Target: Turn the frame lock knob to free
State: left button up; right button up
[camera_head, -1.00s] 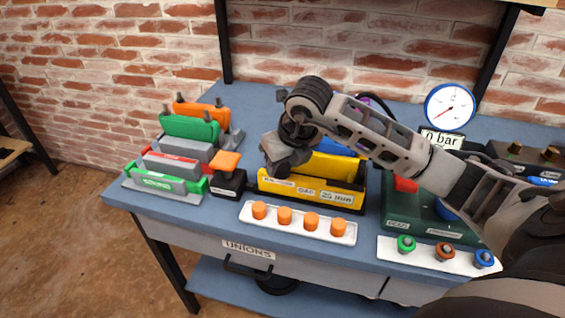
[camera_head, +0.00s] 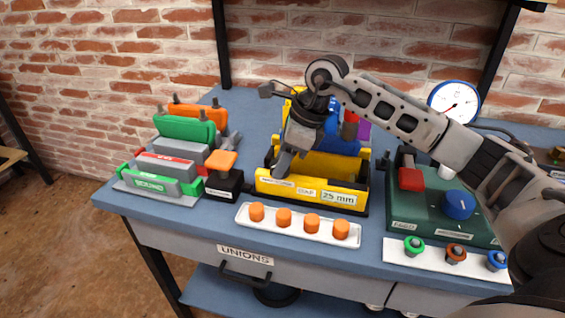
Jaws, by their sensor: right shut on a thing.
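The yellow frame (camera_head: 345,198) stands in the middle of the bench, with a "GAP" label and a "25 mm" label on its front. A smaller label at its front left is too small to read. My right gripper (camera_head: 281,170) points down at the frame's front left corner, just above that label. It is shut on what seems to be the frame lock knob, which the fingers hide; its setting cannot be read. My left gripper is not in view.
An orange-topped black block (camera_head: 224,185) stands close left of the frame. A white tray of orange caps (camera_head: 300,229) lies in front. Green, grey and orange blocks (camera_head: 184,128) stand at left. A green panel (camera_head: 425,208) and pressure gauge (camera_head: 453,103) are at right.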

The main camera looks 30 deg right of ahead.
jog(key=n+g, duration=0.1)
jog(key=n, duration=0.1)
jog(key=shift+w+r+n+y, duration=0.1)
jog(key=shift+w+n+y, duration=0.05)
jog(key=shift+n+y, duration=0.2)
jog(key=shift+n+g+b, duration=0.3)
jog(key=shift+n+g, duration=0.1)
jog(key=shift+n, duration=0.75)
jog(key=shift+n+g, duration=0.4)
jog(key=shift+n, duration=0.6)
jog(key=o, duration=1)
jog(key=v, duration=1.6)
jog(key=shift+w+d+p, duration=0.1)
jog(key=shift+d+p, duration=0.05)
jog(key=shift+p, duration=0.2)
